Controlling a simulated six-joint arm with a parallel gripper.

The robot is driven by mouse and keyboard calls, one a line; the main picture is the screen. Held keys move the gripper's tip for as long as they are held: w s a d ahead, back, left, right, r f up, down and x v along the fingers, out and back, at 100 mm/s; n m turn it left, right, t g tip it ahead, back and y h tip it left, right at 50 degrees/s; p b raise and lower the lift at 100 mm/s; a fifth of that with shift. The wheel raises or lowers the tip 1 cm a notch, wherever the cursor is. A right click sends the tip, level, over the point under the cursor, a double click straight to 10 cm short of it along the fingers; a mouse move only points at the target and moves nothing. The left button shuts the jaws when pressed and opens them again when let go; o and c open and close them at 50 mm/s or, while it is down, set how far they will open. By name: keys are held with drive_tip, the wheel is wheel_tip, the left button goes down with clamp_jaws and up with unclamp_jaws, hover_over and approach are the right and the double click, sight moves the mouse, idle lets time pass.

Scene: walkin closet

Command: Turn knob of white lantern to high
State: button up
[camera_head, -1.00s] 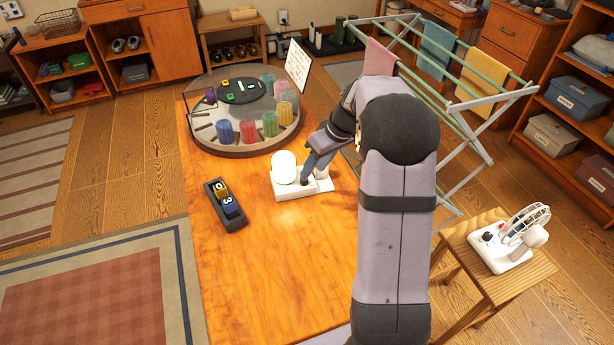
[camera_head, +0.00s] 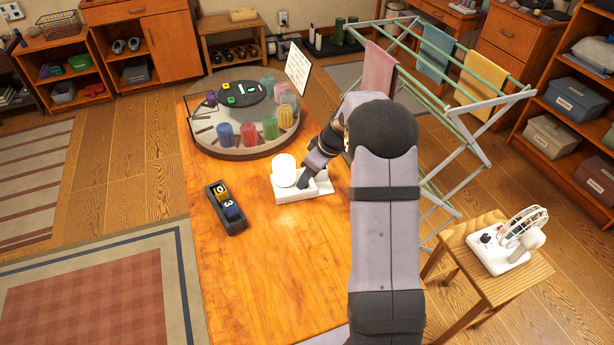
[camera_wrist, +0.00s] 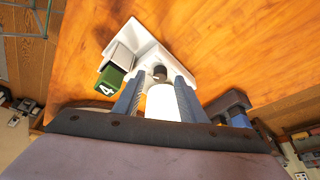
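The white lantern has a round, bright globe (camera_head: 285,171) on a flat white base (camera_head: 304,192), and it stands on the wooden table. In the wrist view the globe (camera_wrist: 163,103) shows as a white cylinder, with a small dark knob (camera_wrist: 159,73) just beyond it on the base. My gripper (camera_head: 304,184) is low over the base, right of the globe. In the wrist view my gripper (camera_wrist: 159,80) has its fingers apart on either side of the knob, with visible gaps. The knob's setting cannot be read, and my gripper hides the knob in the head view.
A dark tray (camera_head: 233,224) with number blocks lies left of the lantern. A round board with coloured cups (camera_head: 248,132) stands behind. The front of the table is clear.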

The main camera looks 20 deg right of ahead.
drive_tip(key=shift+x, duration=0.9)
clamp_jaws()
